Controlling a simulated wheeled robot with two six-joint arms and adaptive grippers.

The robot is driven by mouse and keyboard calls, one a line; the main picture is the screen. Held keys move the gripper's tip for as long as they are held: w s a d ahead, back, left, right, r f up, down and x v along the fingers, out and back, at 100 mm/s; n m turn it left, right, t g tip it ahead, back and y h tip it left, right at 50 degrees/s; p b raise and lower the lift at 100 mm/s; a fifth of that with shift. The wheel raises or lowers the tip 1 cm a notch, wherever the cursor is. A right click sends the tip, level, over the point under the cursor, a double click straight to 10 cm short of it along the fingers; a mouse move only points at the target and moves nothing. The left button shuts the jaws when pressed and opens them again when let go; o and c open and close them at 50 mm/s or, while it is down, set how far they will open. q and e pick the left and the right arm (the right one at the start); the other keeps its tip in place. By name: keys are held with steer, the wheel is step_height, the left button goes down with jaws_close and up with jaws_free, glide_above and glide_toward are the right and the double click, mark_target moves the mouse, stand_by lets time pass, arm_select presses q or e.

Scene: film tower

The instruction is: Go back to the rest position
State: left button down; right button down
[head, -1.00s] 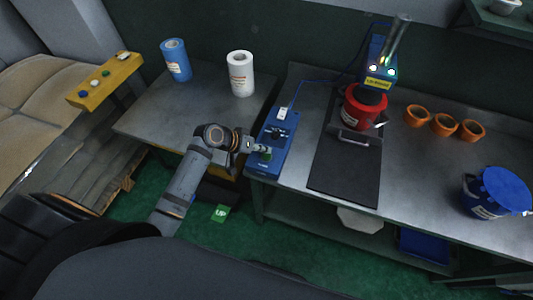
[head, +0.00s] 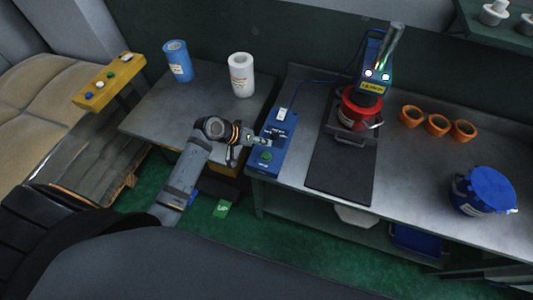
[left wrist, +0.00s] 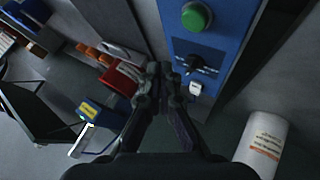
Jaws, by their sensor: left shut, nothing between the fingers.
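My left gripper (head: 258,143) is shut and empty. It hangs at the left edge of the blue control box (head: 274,143), near its black switch; I cannot tell whether it touches. The box's green button (head: 266,156) shows clear of the gripper. In the left wrist view the shut fingers (left wrist: 160,72) point toward the blue panel (left wrist: 212,50), with the green button (left wrist: 196,16) above and the black switch (left wrist: 200,66) beside the fingertips. My right gripper is not in view.
A red pot (head: 358,108) stands under the blue machine (head: 374,70) on the bench. Orange cups (head: 437,124) and a blue-lidded bucket (head: 484,190) are on the right. A white roll (head: 241,75) and blue roll (head: 177,61) stand on the left table. Green floor (head: 260,240) is open below.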

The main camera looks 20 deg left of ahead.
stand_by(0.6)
arm_select(q)
steer(key=s+a+r+g+y, duration=0.1)
steer(key=s+a+y, duration=0.3)
steer(key=s, duration=0.6)
steer(key=s+a+r+g+y, duration=0.1)
steer(key=s+a+y, duration=0.35)
steer(key=s, duration=0.45)
step_height(320, 180, down, 26)
steer(key=s+a+g+b, duration=0.2)
steer(key=a, duration=0.1)
steer(key=s+f+b, duration=0.1)
steer(key=s+f, duration=1.8)
steer(key=shift+a+f+n+g+h, duration=0.3)
steer(key=shift+a+g+h, duration=0.05)
steer(key=shift+a+g, duration=0.1)
steer(key=shift+w, duration=0.1)
